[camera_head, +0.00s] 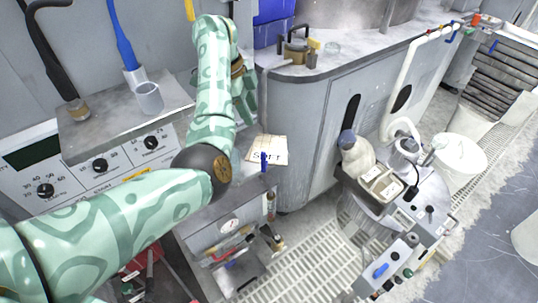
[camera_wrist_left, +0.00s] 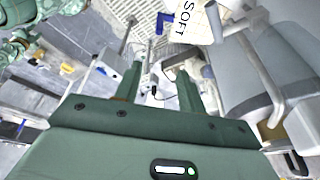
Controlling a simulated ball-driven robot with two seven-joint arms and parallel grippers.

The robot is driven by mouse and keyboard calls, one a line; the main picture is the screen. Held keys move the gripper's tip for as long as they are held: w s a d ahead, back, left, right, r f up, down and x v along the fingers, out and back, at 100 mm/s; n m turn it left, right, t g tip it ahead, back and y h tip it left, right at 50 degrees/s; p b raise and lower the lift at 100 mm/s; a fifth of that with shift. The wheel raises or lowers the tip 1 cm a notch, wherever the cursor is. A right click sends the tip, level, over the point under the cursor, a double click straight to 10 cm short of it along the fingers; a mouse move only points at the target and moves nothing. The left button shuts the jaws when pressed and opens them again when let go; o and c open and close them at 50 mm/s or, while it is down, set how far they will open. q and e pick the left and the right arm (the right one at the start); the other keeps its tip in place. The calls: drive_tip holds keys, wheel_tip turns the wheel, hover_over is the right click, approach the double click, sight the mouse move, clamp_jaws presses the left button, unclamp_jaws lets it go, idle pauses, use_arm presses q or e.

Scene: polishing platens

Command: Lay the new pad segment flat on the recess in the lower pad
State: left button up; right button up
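I cannot make out the new pad segment, the lower pad or its recess in either view. My left gripper (camera_head: 246,108) hangs in the upper middle of the head view, partly behind its own arm, near the rounded grey cabinet corner. In the left wrist view its two green fingers (camera_wrist_left: 160,88) stand well apart, with nothing held between them.
A card marked SOFT (camera_head: 268,150) is below my left gripper. A grey counter (camera_head: 345,68) with a brass-coloured pot (camera_head: 295,50) stands right of it. A shelf (camera_head: 110,122) bears a grey cup (camera_head: 149,98). A white bucket (camera_head: 460,157) stands at right.

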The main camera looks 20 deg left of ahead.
sight(261, 155)
use_arm(q)
drive_tip(key=a+b+x, duration=0.1)
drive_tip(key=b+x, duration=0.2)
drive_tip(key=x, duration=0.3)
drive_tip(key=b+x, duration=0.4)
drive_tip(key=x, duration=0.2)
drive_tip(key=s+a+f+b+x, duration=0.1)
drive_tip(key=b+x, duration=0.2)
drive_tip(key=x, duration=0.3)
drive_tip(key=shift+w+a+f, duration=0.1)
drive_tip(key=shift+a+f, duration=0.15)
drive_tip(key=shift+r, duration=0.2)
clamp_jaws()
use_arm(e)
drive_tip(key=s+f+g, duration=0.1)
drive_tip(key=s+f, duration=0.3)
drive_tip(key=f, duration=0.6)
drive_tip(key=shift+a, duration=0.15)
